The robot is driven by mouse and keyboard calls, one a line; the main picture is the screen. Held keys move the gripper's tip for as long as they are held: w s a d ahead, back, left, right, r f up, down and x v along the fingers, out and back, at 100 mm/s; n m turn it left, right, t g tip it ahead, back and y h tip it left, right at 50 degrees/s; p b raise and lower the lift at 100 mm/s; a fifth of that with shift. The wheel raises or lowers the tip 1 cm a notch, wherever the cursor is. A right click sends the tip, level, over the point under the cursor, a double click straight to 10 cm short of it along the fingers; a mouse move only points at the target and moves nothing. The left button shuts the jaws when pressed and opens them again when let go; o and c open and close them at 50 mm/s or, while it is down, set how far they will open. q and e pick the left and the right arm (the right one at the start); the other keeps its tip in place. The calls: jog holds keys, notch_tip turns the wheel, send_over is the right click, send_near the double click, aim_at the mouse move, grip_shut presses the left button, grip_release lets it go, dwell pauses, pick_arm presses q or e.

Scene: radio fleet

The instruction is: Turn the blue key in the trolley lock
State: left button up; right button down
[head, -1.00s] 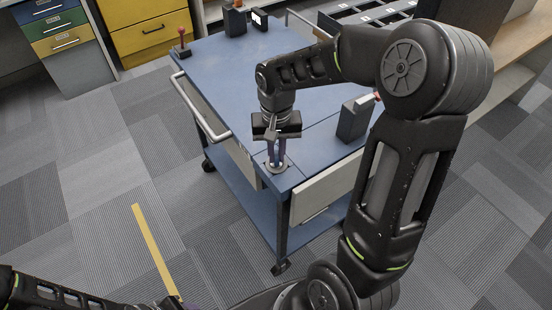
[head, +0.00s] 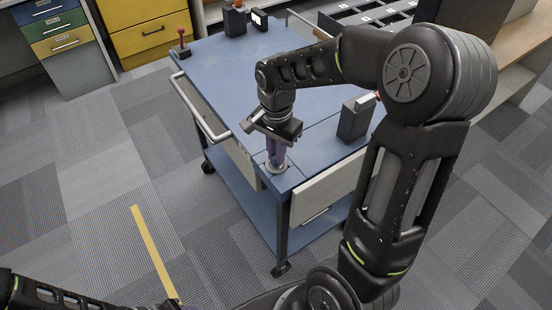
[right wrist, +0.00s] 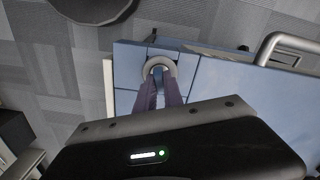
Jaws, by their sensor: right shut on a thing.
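The trolley lock is a pale round ring (head: 277,168) on the near corner of the blue trolley top (head: 225,75). It also shows in the right wrist view (right wrist: 172,62). My right gripper (head: 275,163) points down over this ring with its purple-grey fingers close together. In the right wrist view the fingertips (right wrist: 159,84) meet at the ring, shut on the small blue key (right wrist: 158,71), which is mostly hidden between them. My left arm comes in at the bottom left; only a dark sliver that may be its gripper (head: 172,303) shows at the bottom edge.
A dark box (head: 354,120) stands on the trolley to the right of the lock. A red-topped lever (head: 182,43) and dark devices (head: 236,21) stand at its far side. A metal handle (head: 198,110) runs along the left side.

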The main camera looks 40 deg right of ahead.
jog(key=m, duration=0.3)
jog(key=shift+m, duration=0.4)
jog(key=m, duration=0.4)
jog(key=c, duration=1.4)
grip_release()
jog(key=shift+r, duration=0.1)
notch_tip(320, 180, up, 8)
jog(key=shift+f, duration=0.2)
